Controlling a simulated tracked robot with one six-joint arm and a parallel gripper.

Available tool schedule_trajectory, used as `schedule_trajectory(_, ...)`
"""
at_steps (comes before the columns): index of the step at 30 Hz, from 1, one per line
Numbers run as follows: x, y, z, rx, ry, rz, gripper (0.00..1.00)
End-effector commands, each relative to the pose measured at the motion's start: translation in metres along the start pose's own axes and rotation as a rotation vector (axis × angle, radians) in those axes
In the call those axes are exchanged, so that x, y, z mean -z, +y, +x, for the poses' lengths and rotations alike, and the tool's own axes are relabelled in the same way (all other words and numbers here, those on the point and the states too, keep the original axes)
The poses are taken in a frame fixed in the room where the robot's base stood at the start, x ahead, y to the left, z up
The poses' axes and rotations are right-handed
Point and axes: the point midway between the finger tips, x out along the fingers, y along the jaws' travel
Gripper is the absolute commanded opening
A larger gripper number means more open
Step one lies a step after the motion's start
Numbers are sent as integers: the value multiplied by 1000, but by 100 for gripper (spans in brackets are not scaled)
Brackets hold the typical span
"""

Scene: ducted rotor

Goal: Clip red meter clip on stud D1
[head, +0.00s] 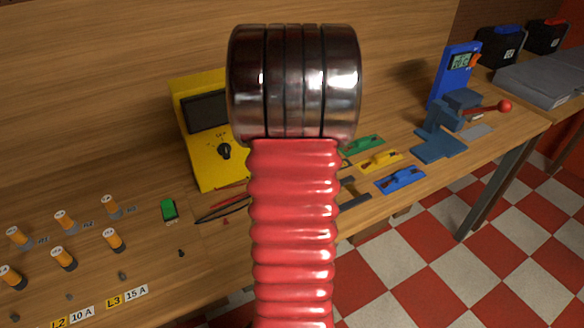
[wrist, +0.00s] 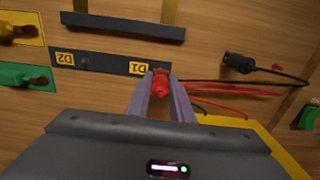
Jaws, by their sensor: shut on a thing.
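In the wrist view my gripper (wrist: 160,81) is shut on the red meter clip (wrist: 161,84), which sits between its two pale fingers. The clip lies at the right end of a dark strip (wrist: 108,67) with yellow labels D1 (wrist: 138,68) and D2 (wrist: 65,58). The clip is just right of the D1 label. Stud D1 is hidden by the clip and fingers; whether they touch cannot be told. A small stud shows beside D2. In the head view my arm hides the gripper and clip. The yellow meter (head: 205,168) stands left of my arm.
A black clip (wrist: 238,63) on a black lead lies right of my gripper, near red leads (wrist: 235,91). Another dark bar (wrist: 123,26) lies beyond the strip. Green (head: 362,144), yellow (head: 380,160) and blue (head: 400,180) plates lie right of my arm. A vise (head: 437,145) stands farther right.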

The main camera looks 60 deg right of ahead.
Motion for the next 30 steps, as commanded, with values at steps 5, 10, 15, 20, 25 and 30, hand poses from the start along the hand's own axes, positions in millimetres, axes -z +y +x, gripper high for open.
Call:
schedule_trajectory(5, 0, 0, 2, 0, 0, 0, 0)
schedule_trajectory(10, 0, 0, 5, 0, 0, 0, 0)
schedule_trajectory(15, 0, 0, 8, 0, 0, 0, 0)
schedule_trajectory(20, 0, 0, 10, 0, 0, 0, 0)
schedule_trajectory(25, 0, 0, 14, 0, 0, 0, 0)
schedule_trajectory(30, 0, 0, 16, 0, 0, 0, 0)
